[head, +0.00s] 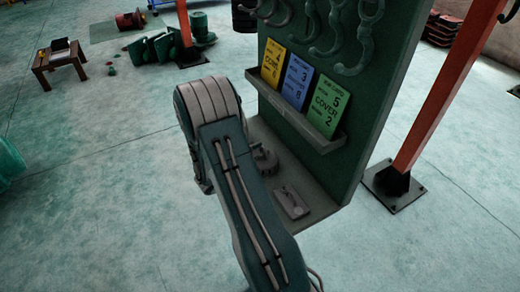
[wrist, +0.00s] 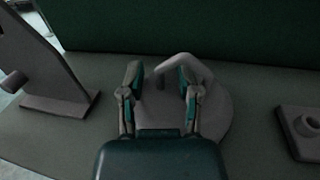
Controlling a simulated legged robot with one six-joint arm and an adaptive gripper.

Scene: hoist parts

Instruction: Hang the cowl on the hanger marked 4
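In the wrist view my gripper (wrist: 161,77) is open, its two fingers apart. A grey round part (wrist: 213,112) with a bent bar handle (wrist: 186,60) lies on the shelf just beyond and partly between the fingers. I cannot tell whether the fingers touch it, or whether this part is the cowl. In the head view my arm hides the gripper. Grey curved hangers (head: 350,45) are on the upper green board, cut off at the top; no hanger mark 4 is legible. A yellow card (head: 271,62) bears a 4 and a 6.
Other grey parts lie on the shelf: an upright plate on a foot (wrist: 58,95) to the left and a block with a round boss (wrist: 305,125) to the right. The green board (wrist: 200,28) rises close behind. An orange post (head: 440,100) stands right of the board.

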